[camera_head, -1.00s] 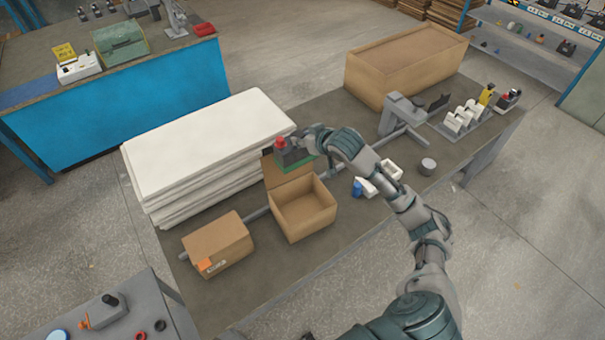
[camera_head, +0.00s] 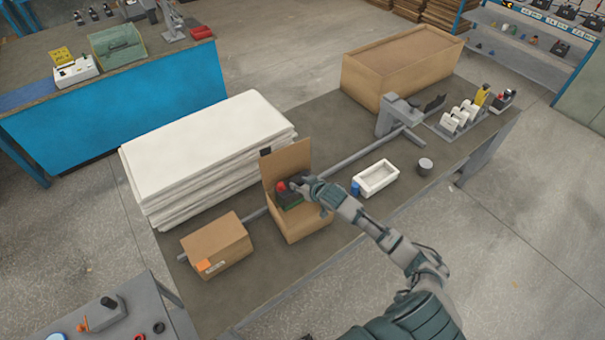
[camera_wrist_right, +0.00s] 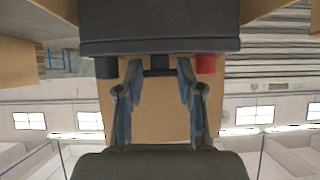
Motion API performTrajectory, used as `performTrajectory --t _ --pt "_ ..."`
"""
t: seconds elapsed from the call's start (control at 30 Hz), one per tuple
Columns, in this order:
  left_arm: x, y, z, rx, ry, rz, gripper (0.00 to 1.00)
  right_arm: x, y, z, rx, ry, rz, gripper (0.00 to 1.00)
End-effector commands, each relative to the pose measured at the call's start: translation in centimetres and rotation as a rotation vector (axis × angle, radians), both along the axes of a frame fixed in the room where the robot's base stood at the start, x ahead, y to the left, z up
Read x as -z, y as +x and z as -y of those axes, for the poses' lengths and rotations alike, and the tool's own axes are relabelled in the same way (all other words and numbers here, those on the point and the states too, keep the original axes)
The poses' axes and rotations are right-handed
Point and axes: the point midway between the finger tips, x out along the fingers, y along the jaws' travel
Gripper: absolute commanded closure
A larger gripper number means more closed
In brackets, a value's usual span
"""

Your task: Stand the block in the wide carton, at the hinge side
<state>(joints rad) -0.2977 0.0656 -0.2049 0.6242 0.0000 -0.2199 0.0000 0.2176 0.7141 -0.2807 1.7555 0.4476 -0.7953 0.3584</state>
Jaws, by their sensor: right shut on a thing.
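The block is dark with a red cap (camera_head: 281,186) and a green part low on it. In the right wrist view the dark block (camera_wrist_right: 160,30) fills the top, with the red cap at its right. My right gripper (camera_head: 298,186) is shut on its top. The open carton (camera_head: 306,226) has its hinged lid (camera_head: 285,161) standing up at the back. The block is upright in the carton's mouth, close in front of the lid; its lower part is hidden, so I cannot tell if it touches the floor. My left gripper is not in view.
A taped closed carton (camera_head: 218,246) stands left of the open one. White sheets (camera_head: 205,145) are stacked behind. A grey rail (camera_head: 350,157) runs along the bench. A white tray (camera_head: 376,178), a blue-capped item (camera_head: 356,187) and a grey cylinder (camera_head: 425,166) lie to the right.

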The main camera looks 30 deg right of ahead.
Motion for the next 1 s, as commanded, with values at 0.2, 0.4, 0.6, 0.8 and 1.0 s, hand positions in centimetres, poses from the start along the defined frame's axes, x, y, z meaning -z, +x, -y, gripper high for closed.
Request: performTrajectory --t 0.2,0.4,0.6,0.8,1.0 --pt "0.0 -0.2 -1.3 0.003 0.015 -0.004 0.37 0.8 0.2 0.0 -0.001 0.002 0.014 1.0" --pt "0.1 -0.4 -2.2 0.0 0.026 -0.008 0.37 3.6 0.3 0.5 0.0 0.006 0.012 1.0" --pt "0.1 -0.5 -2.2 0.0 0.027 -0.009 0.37 4.7 0.3 0.5 -0.001 0.007 0.016 1.0" --pt "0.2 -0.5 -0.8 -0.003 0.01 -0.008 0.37 4.6 0.3 0.3 -0.001 0.005 0.015 1.0" --pt "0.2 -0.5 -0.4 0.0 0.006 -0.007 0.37 4.9 0.3 0.0 -0.001 0.001 0.014 1.0"
